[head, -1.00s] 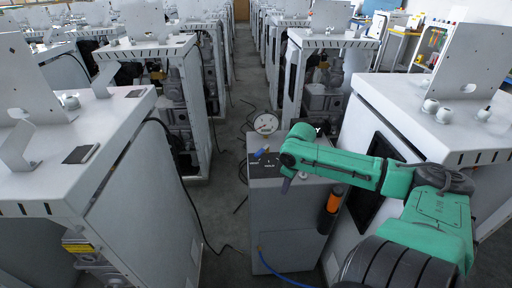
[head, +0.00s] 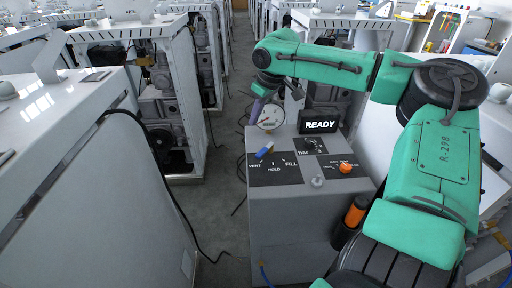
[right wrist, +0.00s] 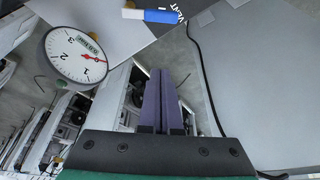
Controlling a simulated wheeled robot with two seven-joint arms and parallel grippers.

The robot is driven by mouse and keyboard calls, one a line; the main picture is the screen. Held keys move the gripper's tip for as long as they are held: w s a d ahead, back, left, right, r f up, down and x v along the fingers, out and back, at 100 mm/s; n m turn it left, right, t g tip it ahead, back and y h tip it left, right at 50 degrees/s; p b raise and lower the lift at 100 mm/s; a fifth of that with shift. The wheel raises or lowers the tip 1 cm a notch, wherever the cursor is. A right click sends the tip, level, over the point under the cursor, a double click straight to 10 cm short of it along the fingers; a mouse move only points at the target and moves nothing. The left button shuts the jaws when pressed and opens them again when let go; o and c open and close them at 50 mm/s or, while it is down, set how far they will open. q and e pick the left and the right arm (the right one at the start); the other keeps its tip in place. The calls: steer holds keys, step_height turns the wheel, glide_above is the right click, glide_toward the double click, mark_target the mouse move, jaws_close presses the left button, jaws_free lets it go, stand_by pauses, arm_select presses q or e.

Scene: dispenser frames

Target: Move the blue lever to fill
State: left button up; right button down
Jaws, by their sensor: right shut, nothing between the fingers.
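The blue lever (head: 264,151) sits on the dark panel at the left of the grey dispenser's top, slanted beside the VENT label and apart from the FILL label (head: 291,164). In the right wrist view the lever (right wrist: 160,16) lies at the top edge, near the letters VENT. My right gripper (head: 256,109) hangs beyond the lever, left of the pressure gauge. Its purple fingers (right wrist: 162,75) are together, empty and apart from the lever. My left gripper is not in view.
The round gauge (head: 270,117) and a READY display (head: 320,124) stand at the back of the dispenser (head: 290,220). An orange knob (head: 346,168) is on the right panel. White cabinets (head: 70,150) flank the aisle, with cables on the floor.

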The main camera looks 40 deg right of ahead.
mark_target(265, 153)
steer(key=x, duration=1.1)
steer(key=shift+d+f, duration=0.1)
steer(key=shift+f, duration=0.05)
steer(key=s, duration=0.1)
steer(key=s+p, duration=0.1)
steer(key=s+d, duration=0.1)
steer(key=shift+s+r+p, duration=0.25)
steer(key=shift+r+p, duration=0.1)
steer(key=shift+s, duration=0.3)
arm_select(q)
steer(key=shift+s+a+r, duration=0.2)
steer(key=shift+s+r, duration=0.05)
arm_select(e)
steer(key=shift+f, duration=0.2)
steer(key=shift+a, duration=0.1)
steer(key=shift+w, duration=0.1)
